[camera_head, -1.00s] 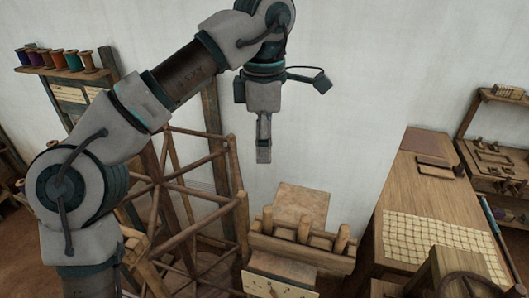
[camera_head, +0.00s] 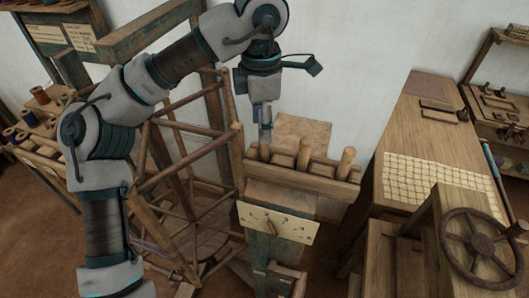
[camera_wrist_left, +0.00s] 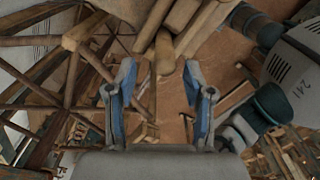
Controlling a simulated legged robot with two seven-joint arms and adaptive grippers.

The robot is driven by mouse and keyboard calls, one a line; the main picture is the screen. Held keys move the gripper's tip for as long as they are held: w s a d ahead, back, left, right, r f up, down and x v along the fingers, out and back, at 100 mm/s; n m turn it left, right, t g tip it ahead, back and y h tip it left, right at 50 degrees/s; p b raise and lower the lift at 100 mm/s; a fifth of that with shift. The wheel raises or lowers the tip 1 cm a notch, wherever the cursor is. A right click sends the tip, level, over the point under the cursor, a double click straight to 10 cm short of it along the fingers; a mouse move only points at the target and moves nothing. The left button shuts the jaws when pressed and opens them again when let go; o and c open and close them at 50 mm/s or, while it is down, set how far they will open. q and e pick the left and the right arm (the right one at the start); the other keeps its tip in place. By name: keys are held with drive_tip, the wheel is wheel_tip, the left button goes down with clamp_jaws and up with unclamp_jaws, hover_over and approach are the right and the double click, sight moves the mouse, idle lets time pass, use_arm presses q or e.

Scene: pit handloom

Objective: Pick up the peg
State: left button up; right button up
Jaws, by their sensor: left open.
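Several wooden pegs stand upright in a wooden rack (camera_head: 320,185) at the middle of the head view: a left peg (camera_head: 264,153), a middle peg (camera_head: 303,153) and a right peg (camera_head: 346,160). My left gripper (camera_head: 265,132) points down just above the left peg, partly in line with its top. In the left wrist view, the two blue-padded fingers of my left gripper (camera_wrist_left: 160,75) are spread apart. A peg end (camera_wrist_left: 165,52) shows ahead, between the fingertips; I cannot tell whether they touch it. My right gripper is not in view.
A wooden frame of rods (camera_head: 185,170) stands close left of the rack. A card with a dial (camera_head: 275,222) is on the rack's front. A long table (camera_head: 410,140) with a checked cloth (camera_head: 430,188) and a spoked wheel (camera_head: 480,245) are at the right.

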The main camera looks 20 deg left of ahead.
sight(264, 150)
use_arm(q)
drive_tip(key=f, duration=0.2)
drive_tip(key=f+b, duration=0.1)
drive_tip(key=f, duration=0.1)
drive_tip(key=shift+s+d, duration=0.1)
drive_tip(key=shift+d, duration=0.15)
drive_tip(key=shift+f, duration=0.45)
clamp_jaws()
